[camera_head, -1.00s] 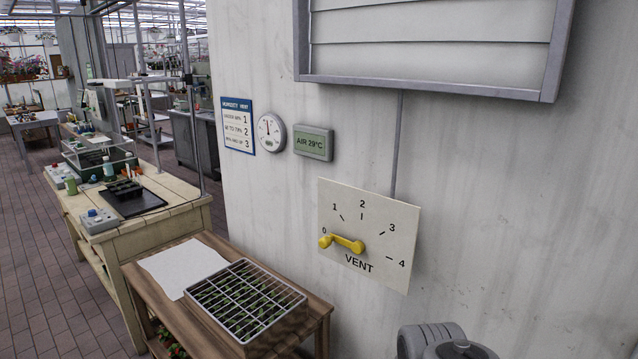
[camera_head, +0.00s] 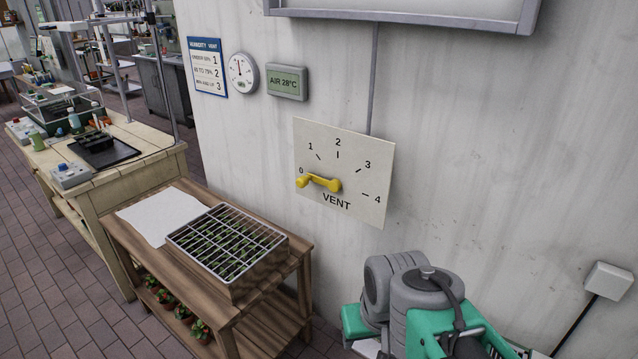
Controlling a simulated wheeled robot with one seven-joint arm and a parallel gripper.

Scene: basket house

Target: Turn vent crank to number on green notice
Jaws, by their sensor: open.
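The vent crank (camera_head: 320,182) is yellow and sits on a cream plate (camera_head: 365,205) marked VENT, with numbers 0 to 4 in an arc. Its knob end points left, beside the 0. The notice in view (camera_head: 207,67) is white with a blue header and border, titled HUMIDITY VENT; its three rows end in 1, 2 and 3. No notice with a green ground shows. A round white gauge (camera_head: 242,73) hangs beside it; its reading is too small to tell. A grey-green display (camera_head: 287,82) reads AIR 28°C. My gripper is not in view.
A wooden bench (camera_head: 190,283) with a gridded seedling tray (camera_head: 262,259) and white paper (camera_head: 155,216) stands below left of the plate. A white box on a black rod (camera_head: 608,281) is far right.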

